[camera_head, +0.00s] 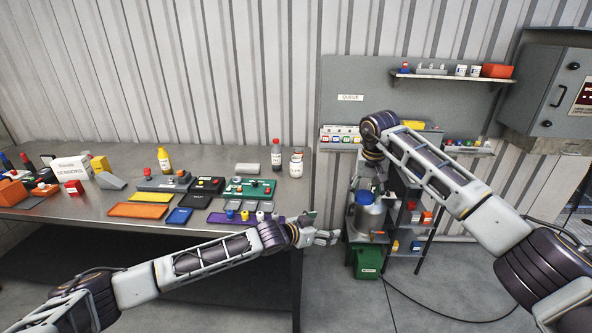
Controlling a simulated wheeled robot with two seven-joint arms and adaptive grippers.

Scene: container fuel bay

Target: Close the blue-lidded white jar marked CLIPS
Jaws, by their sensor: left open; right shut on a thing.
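A large grey-white rounded container (369,218) with a blue top (364,197) stands on a small stand right of the table. Any marking on it is too small to read, so I cannot confirm CLIPS. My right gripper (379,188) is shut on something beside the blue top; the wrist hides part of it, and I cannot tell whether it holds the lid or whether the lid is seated. A smaller white jar (296,166) stands at the table's back right corner, its label unreadable. My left gripper (328,238) is open, left of and below the container, just past the table's right edge.
The metal table (120,228) holds several trays, bottles and blocks. A green bin (368,259) stands below the container. A shelf rack (410,228) with small boxes is right of it. A grey wall panel (360,75) and a narrow shelf (450,78) are behind.

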